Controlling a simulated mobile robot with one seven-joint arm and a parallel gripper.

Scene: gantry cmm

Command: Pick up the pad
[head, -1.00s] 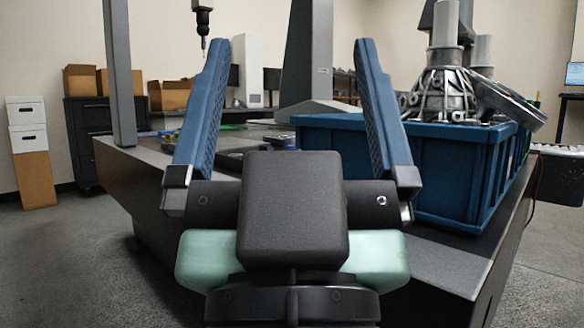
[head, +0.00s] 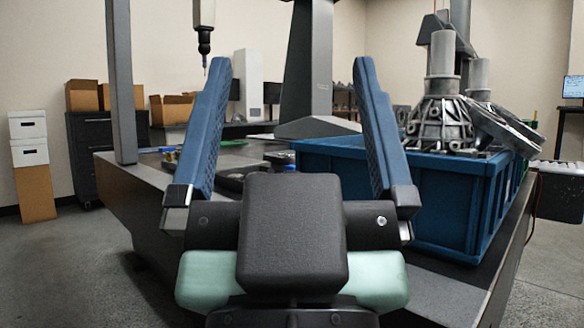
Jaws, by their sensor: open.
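My gripper (head: 289,72) is in the middle of the head view, its two blue ribbed fingers wide apart and pointing up and away, with nothing between them. Beyond it is the dark machine table (head: 130,175). Low dark items (head: 240,176) and small yellow and blue pieces lie on the table behind the left finger. A thin green flat patch (head: 232,143) shows farther back. I cannot tell which of these, if any, is the pad; the fingers and wrist hide part of the tabletop.
A blue bin (head: 440,195) with grey metal castings (head: 443,122) stands on the table at right. Grey uprights (head: 122,80) and a hanging probe (head: 204,35) rise over the table. Boxes and a dark cabinet stand at back left. Grey floor is open at left.

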